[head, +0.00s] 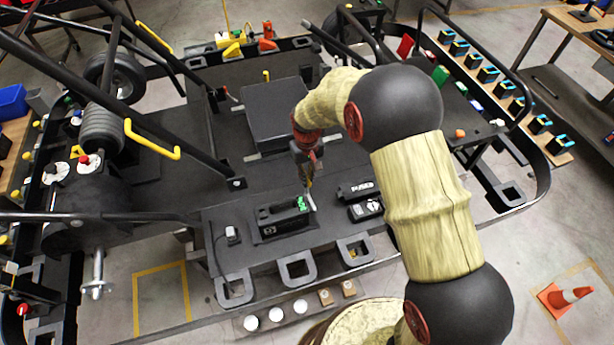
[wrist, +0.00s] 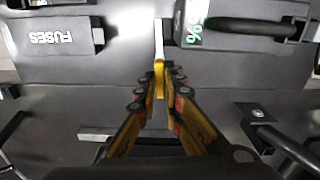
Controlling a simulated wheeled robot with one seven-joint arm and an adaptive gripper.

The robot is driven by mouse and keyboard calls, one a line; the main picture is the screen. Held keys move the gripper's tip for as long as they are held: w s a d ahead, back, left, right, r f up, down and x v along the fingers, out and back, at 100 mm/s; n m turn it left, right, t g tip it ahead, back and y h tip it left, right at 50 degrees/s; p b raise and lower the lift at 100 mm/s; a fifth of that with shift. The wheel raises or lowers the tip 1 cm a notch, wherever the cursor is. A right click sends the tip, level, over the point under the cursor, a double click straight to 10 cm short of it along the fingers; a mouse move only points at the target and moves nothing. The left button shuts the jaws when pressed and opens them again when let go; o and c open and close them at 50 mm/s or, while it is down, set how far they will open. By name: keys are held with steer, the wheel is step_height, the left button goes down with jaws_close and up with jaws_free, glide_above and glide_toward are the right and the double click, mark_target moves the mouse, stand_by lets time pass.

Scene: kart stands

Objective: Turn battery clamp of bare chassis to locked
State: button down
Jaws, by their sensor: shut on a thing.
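The bare chassis (head: 190,165) is a dark flat kart floor with black tubes. A black battery (head: 283,226) with a green-marked end sits on it near the front edge; it also shows at the top right of the wrist view (wrist: 240,36). The battery clamp is a thin pale lever (wrist: 158,40) with a yellow grip, beside the battery's green end. My gripper (wrist: 160,76) is shut on the yellow grip. In the head view my gripper (head: 308,178) reaches down just behind the battery's right end. The clamp's lock markings and pivot cannot be made out.
A black fuse box (head: 357,189) lies right of the battery; its FUSES label shows in the wrist view (wrist: 50,36). A dark square box (head: 275,114) stands behind. Black tubes cross at left. An orange cone (head: 567,296) stands on the floor at right.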

steer(key=shift+w+r+m, duration=0.1)
steer(key=shift+m, duration=0.4)
steer(key=c, duration=1.9)
jaws_free()
step_height(320, 180, up, 12)
steer(key=shift+f, duration=0.1)
